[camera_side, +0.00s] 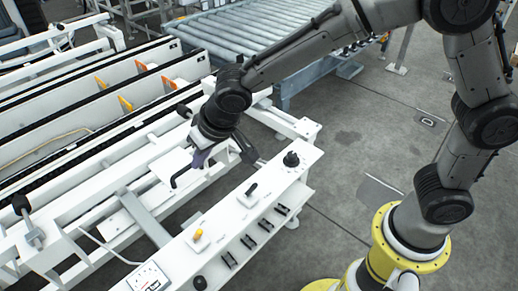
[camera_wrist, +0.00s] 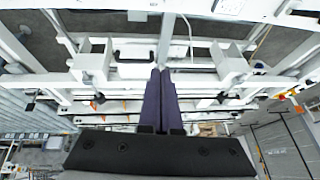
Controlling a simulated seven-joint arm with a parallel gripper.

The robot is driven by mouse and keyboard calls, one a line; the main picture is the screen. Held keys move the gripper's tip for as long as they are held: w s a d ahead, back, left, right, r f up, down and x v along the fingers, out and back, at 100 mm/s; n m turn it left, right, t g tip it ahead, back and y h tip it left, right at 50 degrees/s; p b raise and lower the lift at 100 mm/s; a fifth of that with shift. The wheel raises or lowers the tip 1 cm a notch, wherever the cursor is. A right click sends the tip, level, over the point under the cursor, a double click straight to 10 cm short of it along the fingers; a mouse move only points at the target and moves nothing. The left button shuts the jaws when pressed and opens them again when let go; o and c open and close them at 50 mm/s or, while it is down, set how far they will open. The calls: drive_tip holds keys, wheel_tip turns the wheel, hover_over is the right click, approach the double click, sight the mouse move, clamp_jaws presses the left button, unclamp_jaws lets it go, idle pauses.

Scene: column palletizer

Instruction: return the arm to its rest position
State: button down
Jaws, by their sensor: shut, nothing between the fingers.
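My gripper (camera_side: 199,160) hangs from my arm above the white machine frame in the side view, left of the long white control panel (camera_side: 222,228). In the wrist view, its two purple fingers (camera_wrist: 161,82) lie together with nothing between them. A black bent handle (camera_side: 180,180) shows just below and left of the fingertips in the side view. I cannot tell whether the fingers touch it. In the wrist view a black handle (camera_wrist: 133,56) lies left of the fingertips, apart from them.
A roller conveyor (camera_side: 230,32) stands behind. White rails with orange tabs (camera_side: 126,104) lie at left. Grey floor (camera_side: 350,130) is clear at right.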

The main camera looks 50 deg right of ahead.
drive_tip(key=s+d+r+m+t, duration=0.1)
drive_tip(key=d+r+m, duration=0.1)
drive_tip(key=d+r, duration=0.75)
drive_tip(key=s+d+r+m+t+h, duration=0.1)
drive_tip(key=s+d+r, duration=0.4)
drive_tip(key=s+d, duration=0.5)
drive_tip(key=s+d+f+n, duration=0.1)
drive_tip(key=s+f, duration=0.1)
drive_tip(key=s, duration=0.5)
drive_tip(key=s+d+f+n+g, duration=0.1)
drive_tip(key=s+d+f+n, duration=0.1)
drive_tip(key=s, duration=0.5)
drive_tip(key=shift+s+d+f+g, duration=0.15)
drive_tip(key=shift+d+f+g, duration=0.15)
drive_tip(key=shift+f, duration=0.35)
